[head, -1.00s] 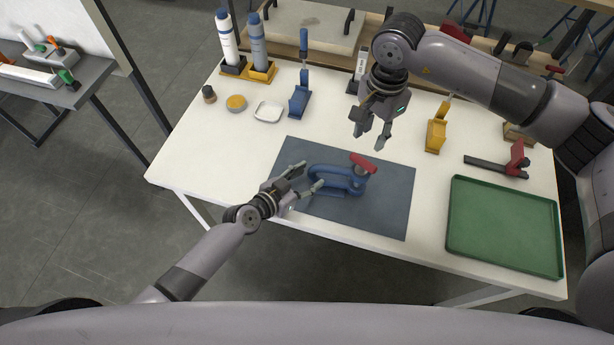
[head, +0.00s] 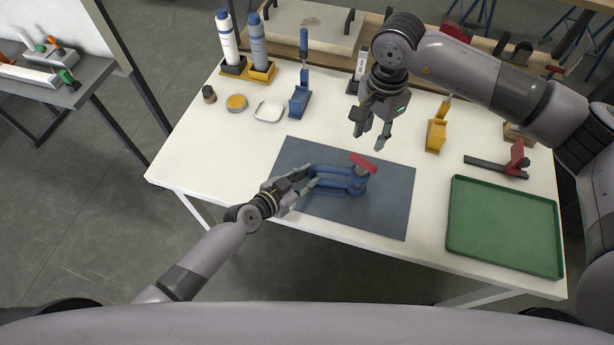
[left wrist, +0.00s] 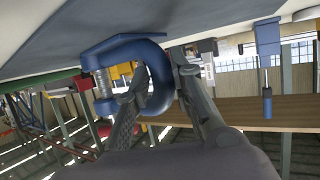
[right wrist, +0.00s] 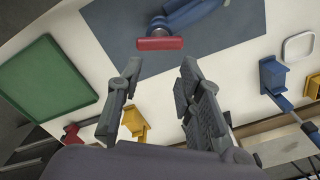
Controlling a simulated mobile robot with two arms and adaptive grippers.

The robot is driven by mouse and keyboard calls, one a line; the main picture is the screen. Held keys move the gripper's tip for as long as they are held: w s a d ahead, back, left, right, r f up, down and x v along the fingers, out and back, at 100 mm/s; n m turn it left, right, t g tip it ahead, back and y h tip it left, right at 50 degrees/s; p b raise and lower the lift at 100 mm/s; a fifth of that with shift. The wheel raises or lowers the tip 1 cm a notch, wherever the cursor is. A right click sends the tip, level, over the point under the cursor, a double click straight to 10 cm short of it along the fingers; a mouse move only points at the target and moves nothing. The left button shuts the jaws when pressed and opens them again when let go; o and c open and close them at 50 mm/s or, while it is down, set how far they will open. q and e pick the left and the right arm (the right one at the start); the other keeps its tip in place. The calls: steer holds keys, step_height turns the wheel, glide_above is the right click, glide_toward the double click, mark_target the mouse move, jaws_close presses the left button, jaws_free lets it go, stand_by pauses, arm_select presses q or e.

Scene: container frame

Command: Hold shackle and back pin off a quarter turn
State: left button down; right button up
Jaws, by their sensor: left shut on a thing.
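The blue shackle (head: 338,180) lies on the grey mat, with the pin's red bar (head: 363,163) at its right end. In the left wrist view the shackle's bow (left wrist: 160,85) curves around, and a threaded pin (left wrist: 103,82) crosses its ends. My left gripper (head: 313,176) is shut on the bow at the shackle's left end. My right gripper (head: 372,138) is open and empty, above and beyond the red bar. In the right wrist view the red bar (right wrist: 160,43) shows just past the open fingers, apart from them.
A green tray (head: 503,263) is at the table's right. A red-handled tool (head: 500,167) and a yellow stand (head: 436,136) sit behind it. A blue stand (head: 299,102), white dish (head: 268,111), yellow tin (head: 236,103) and bottles (head: 257,45) stand at the back left.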

steer(key=shift+o, duration=0.6)
steer(key=w+a+f+m+t+y, duration=0.1)
steer(key=w+f+m+t+y, duration=0.4)
steer(key=f, duration=0.3)
steer(key=m+t+y, duration=0.6)
steer(key=m+y, duration=0.2)
steer(key=y, duration=0.1)
glide_toward(356, 158)
steer(key=x, duration=0.6)
steer(key=f+x, duration=0.1)
steer(key=x, duration=0.3)
steer(key=shift+w+d, duration=0.1)
steer(key=shift+w, duration=0.2)
